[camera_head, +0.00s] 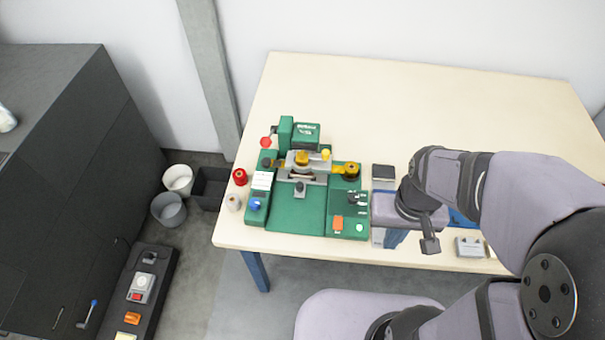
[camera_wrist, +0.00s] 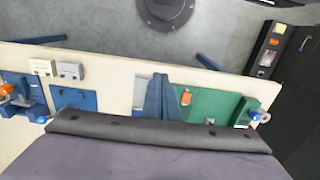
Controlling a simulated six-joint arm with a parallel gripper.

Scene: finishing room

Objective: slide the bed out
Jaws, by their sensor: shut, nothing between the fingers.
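A green machine stands on the table's left half in the head view. Its flat green bed panel (camera_head: 297,212) lies at the front between two side blocks. A small grey knob (camera_head: 299,188) is at the panel's back edge, in front of a grey carriage (camera_head: 303,166) with brass knobs. I cannot tell from the picture how far the bed is out. In the wrist view part of the machine (camera_wrist: 208,105) shows right of the fingers. My gripper (camera_wrist: 160,76) is shut and empty, with blue fingers; in the head view it is right of the machine near the table's front edge.
The machine has a red-topped lever (camera_head: 265,142), an orange button (camera_head: 337,223) and a blue knob (camera_head: 256,204). Red (camera_head: 240,176) and white spools stand at its left. A dark block (camera_head: 383,171) lies behind my wrist. The table's back (camera_head: 430,95) is clear.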

